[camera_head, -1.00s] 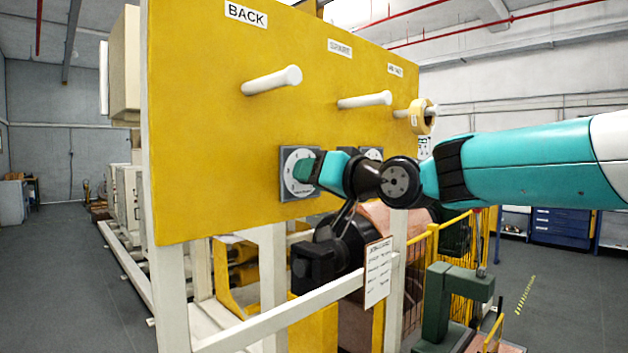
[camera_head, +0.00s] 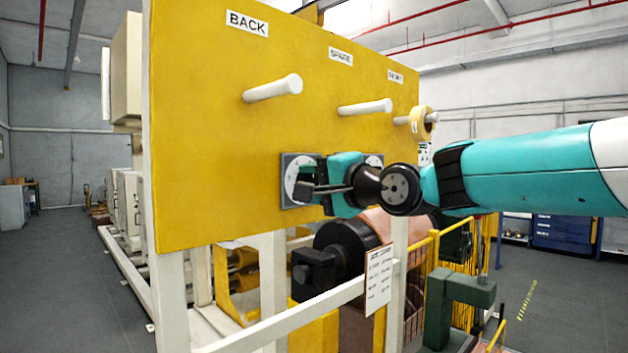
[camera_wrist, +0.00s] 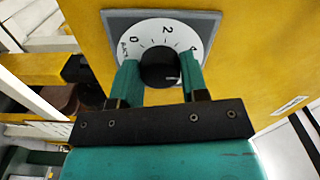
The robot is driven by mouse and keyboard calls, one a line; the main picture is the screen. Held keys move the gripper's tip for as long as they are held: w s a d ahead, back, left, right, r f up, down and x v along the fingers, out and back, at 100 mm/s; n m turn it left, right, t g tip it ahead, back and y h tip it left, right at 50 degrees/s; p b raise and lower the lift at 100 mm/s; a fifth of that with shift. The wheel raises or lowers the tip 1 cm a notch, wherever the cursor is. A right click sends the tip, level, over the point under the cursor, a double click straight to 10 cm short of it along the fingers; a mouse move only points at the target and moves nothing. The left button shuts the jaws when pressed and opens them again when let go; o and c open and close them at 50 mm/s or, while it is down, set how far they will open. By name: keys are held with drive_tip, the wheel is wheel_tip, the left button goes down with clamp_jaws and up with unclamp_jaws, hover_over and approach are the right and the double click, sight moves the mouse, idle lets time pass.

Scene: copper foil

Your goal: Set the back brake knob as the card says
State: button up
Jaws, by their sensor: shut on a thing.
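The black brake knob (camera_wrist: 160,68) sits at the centre of a white round dial (camera_wrist: 150,33) on a grey square plate. Numbers 0 and 2 are readable on the dial; another mark at right is partly covered. My gripper (camera_wrist: 160,76) has one teal finger on each side of the knob and is shut on it. In the head view my gripper (camera_head: 312,188) is at the left dial plate (camera_head: 287,195) and hides the knob. The knob's pointer is not clear. The card (camera_head: 379,280) hangs on the white rail; its writing is too small to read.
The yellow panel (camera_head: 205,150) carries white pegs labelled BACK (camera_head: 247,23), SPARE, and a third unclear word. A tape roll (camera_head: 421,122) hangs on the right peg. A second dial (camera_head: 375,160) is mostly behind my wrist. A black roller (camera_head: 345,245) lies below.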

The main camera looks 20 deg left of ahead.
drive_tip(key=m+p, duration=0.1)
drive_tip(key=m, duration=0.4)
drive_tip(key=shift+r+m+p, duration=0.1)
drive_tip(key=shift+m+p, duration=0.2)
drive_tip(key=m+p, duration=0.2)
drive_tip(key=m, duration=0.3)
drive_tip(key=shift+m, duration=0.4)
drive_tip(key=o, duration=0.9)
drive_tip(key=shift+d, duration=0.1)
drive_tip(key=shift+b+v, duration=4.1)
drive_tip(key=shift+v, duration=4.5)
